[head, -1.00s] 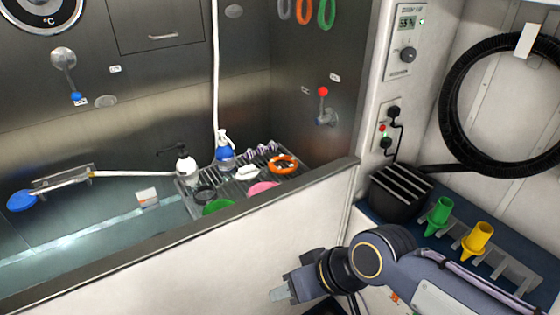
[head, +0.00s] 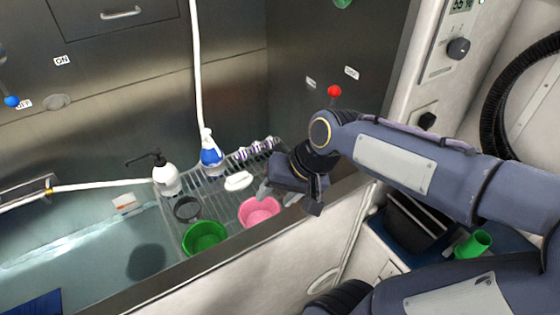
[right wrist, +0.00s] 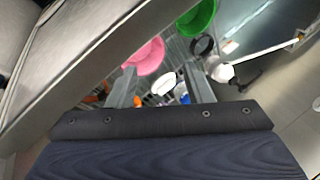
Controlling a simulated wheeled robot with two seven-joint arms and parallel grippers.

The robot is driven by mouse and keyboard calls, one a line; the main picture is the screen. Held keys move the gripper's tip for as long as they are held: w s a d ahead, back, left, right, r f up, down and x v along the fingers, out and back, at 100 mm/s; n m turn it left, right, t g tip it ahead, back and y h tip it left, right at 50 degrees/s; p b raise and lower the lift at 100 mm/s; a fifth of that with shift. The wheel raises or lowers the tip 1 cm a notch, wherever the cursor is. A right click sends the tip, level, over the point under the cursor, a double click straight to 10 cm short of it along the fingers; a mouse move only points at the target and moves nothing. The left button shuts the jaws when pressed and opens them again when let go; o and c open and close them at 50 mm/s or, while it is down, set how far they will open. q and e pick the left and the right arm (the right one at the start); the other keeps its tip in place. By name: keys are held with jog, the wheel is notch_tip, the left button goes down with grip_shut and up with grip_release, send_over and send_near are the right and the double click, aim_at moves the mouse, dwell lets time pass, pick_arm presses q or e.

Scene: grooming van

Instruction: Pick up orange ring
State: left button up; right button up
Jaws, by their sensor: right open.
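The orange ring is hidden in the head view behind my right gripper (head: 287,200), which is over the right part of the wire rack (head: 217,190). In the right wrist view small orange patches, likely the orange ring (right wrist: 93,99), show beside and partly behind the left finger. My right gripper (right wrist: 162,90) is open, with its two fingers apart. A white item (right wrist: 163,82) shows beyond and between the fingers, and nothing is gripped. I cannot tell how high the fingers are above the rack. My left gripper is not in view.
A pink bowl (head: 258,211), a green bowl (head: 204,238), a dark ring (head: 187,208), a white item (head: 238,181), a blue spray bottle (head: 211,158) and a pump bottle (head: 166,177) stand on the rack. The tub's front wall (head: 262,265) runs close below my gripper.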

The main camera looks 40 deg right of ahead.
jog(key=w+d+f+m+g+h, duration=0.1)
jog(key=w+d+f+m, duration=0.3)
jog(key=w+d, duration=0.2)
jog(key=w+d+f+m+g+h+p, duration=0.1)
jog(key=w+d+f+m+g, duration=0.1)
jog(key=w+d+f+m, duration=0.2)
jog(key=w+d+f+m+g+h+p, duration=0.1)
jog(key=w+d+f+m, duration=0.3)
jog(key=w+d, duration=0.4)
jog(key=shift+d+f+m, duration=0.3)
jog(key=shift+d+f, duration=0.1)
jog(key=shift+f, duration=0.05)
jog(key=f, duration=0.2)
jog(key=f+p, duration=0.1)
jog(key=f, duration=0.2)
jog(key=f+p, duration=0.1)
jog(key=f, duration=0.1)
jog(key=shift+s+a+f, duration=0.15)
jog(key=shift+a+f, duration=0.1)
jog(key=shift+f, duration=0.15)
grip_shut()
